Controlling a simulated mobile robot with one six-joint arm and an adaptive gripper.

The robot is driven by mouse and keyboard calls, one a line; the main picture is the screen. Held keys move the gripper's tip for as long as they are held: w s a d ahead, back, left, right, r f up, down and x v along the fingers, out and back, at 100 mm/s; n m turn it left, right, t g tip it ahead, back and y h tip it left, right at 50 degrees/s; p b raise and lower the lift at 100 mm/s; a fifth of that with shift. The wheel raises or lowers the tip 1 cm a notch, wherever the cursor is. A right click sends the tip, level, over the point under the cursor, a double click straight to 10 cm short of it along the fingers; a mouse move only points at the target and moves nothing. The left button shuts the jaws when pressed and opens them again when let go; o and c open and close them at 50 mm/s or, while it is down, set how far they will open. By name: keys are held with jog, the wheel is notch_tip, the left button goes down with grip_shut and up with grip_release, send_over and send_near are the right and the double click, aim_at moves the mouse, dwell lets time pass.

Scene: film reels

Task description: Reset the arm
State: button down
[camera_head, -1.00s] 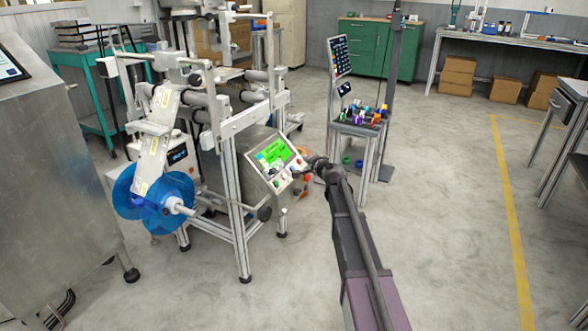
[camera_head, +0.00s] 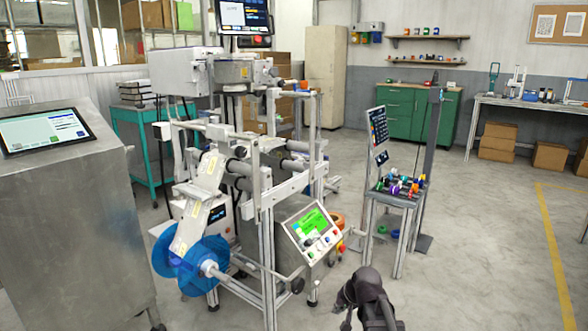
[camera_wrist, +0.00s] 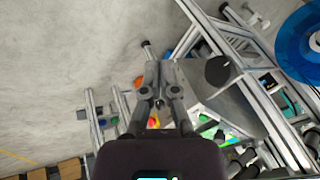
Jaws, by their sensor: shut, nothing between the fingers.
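My gripper (camera_wrist: 160,66) shows in the wrist view with its dark fingers together and nothing between them. In the head view my dark arm end (camera_head: 368,288) is at the bottom, right of the machine and apart from it. The machine's control panel (camera_head: 312,230) has a green screen and coloured buttons; it stands to the upper left of my arm end. The blue film reel (camera_head: 192,265) sits on the machine's lower left, with a pale film strip (camera_head: 200,200) running up from it. The reel also shows at the upper right in the wrist view (camera_wrist: 292,50).
A small stand (camera_head: 400,200) with coloured items is behind my arm, right of the machine. A steel cabinet (camera_head: 70,220) with a screen is at left. A green cabinet (camera_head: 405,110) stands at the back. The floor (camera_head: 480,260) to the right is open.

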jog(key=s+d+n+g+h+p, duration=0.2)
jog(key=s+d+g+h, duration=0.2)
jog(key=s, duration=1.1)
notch_tip(320, 180, up, 38)
jog(key=p, duration=3.7)
jog(key=shift+w+p, duration=0.2)
jog(key=shift+p, duration=0.1)
